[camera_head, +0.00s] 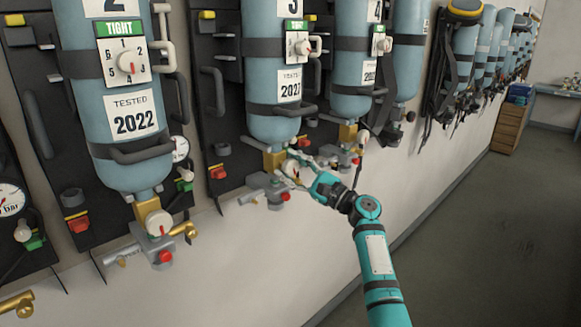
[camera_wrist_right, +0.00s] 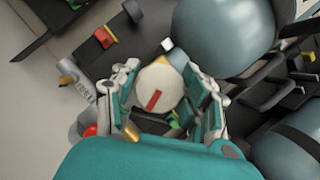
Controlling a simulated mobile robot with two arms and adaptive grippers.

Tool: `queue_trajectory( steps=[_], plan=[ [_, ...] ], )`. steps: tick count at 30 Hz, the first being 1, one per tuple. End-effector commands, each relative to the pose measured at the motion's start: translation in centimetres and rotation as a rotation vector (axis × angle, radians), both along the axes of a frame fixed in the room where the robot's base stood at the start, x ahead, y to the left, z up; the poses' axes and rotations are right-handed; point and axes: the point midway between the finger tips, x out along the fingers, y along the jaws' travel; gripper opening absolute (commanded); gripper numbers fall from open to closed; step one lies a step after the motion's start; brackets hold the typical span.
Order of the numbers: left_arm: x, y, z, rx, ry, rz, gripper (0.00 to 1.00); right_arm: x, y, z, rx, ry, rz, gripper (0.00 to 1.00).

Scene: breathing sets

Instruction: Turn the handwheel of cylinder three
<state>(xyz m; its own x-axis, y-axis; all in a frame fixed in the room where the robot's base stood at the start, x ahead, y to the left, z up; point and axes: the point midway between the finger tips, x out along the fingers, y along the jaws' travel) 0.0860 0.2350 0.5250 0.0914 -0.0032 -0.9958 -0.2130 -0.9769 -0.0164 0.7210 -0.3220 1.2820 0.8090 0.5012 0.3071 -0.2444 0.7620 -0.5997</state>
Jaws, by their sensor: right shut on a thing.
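My left gripper is not in view.
Cylinder 2 (camera_head: 110,90) hangs at left with its own valve and handwheel (camera_head: 158,222). Cylinder 4 (camera_head: 357,60) hangs close on the right. A black handle (camera_head: 277,110) crosses just above the valve. The floor (camera_head: 480,240) at right is clear.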

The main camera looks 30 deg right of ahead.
Motion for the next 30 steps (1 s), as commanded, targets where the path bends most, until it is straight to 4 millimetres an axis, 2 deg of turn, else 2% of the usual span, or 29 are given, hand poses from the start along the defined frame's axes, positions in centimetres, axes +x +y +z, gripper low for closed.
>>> queue_trajectory(
  steps=[13,30],
  plan=[
    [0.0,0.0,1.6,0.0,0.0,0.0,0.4,0.0,0.0,0.1,0.297,0.098,0.003,0.13],
    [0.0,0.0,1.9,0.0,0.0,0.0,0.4,0.1,-0.2,0.2,0.38,0.123,0.003,0.13]
  ],
)
